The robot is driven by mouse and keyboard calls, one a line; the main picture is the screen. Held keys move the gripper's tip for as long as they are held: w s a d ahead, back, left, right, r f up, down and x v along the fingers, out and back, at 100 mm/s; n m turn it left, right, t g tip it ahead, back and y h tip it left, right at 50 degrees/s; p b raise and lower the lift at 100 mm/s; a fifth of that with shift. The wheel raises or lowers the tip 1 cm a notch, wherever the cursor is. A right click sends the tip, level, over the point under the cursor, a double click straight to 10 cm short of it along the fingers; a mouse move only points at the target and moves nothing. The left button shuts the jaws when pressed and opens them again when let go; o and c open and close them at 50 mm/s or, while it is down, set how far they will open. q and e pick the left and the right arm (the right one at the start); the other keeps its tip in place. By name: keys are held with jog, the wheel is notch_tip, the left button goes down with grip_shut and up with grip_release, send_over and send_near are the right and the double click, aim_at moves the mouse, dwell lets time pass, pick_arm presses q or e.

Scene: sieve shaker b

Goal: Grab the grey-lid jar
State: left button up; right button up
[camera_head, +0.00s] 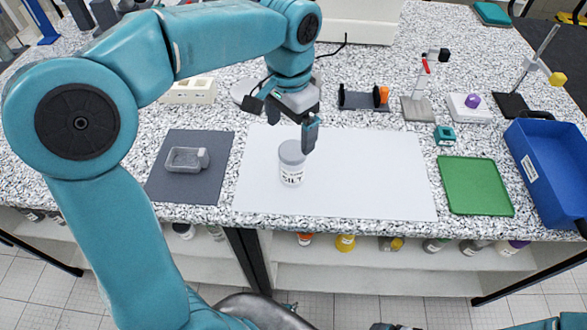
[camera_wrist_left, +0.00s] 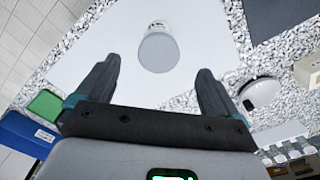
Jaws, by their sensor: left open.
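The grey-lid jar (camera_head: 291,165) stands upright on the white mat (camera_head: 375,180), with a white body and a dark-lettered label. My left gripper (camera_head: 309,135) is open above and just behind the jar in the head view, and one finger shows near the lid. In the left wrist view the jar (camera_wrist_left: 158,48) lies beyond the fingertips, roughly centred between the two spread fingers of my left gripper (camera_wrist_left: 158,75). Nothing is between the fingers. My right gripper cannot be made out in either view.
A dark grey mat (camera_head: 165,150) with a small grey tray (camera_head: 187,159) lies left of the white mat. A green tray (camera_head: 474,185) and a blue bin (camera_head: 548,170) are to the right. A black-and-orange holder (camera_head: 363,98) stands behind. The white mat's right part is clear.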

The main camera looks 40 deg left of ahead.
aim_at(292, 150)
pick_arm(q)
jog(key=f, duration=0.2)
jog(key=shift+w+d+f, duration=0.15)
jog(key=shift+d+f, duration=0.05)
jog(key=shift+f, duration=0.15)
notch_tip(292, 150, down, 5)
jog(key=shift+w+a+f, duration=0.1)
jog(key=shift+w+f, duration=0.05)
jog(key=shift+f, duration=0.15)
jog(key=shift+r, duration=0.1)
jog(key=shift+c, duration=1.2)
jog(key=c, duration=1)
jog(key=shift+c, duration=1.3)
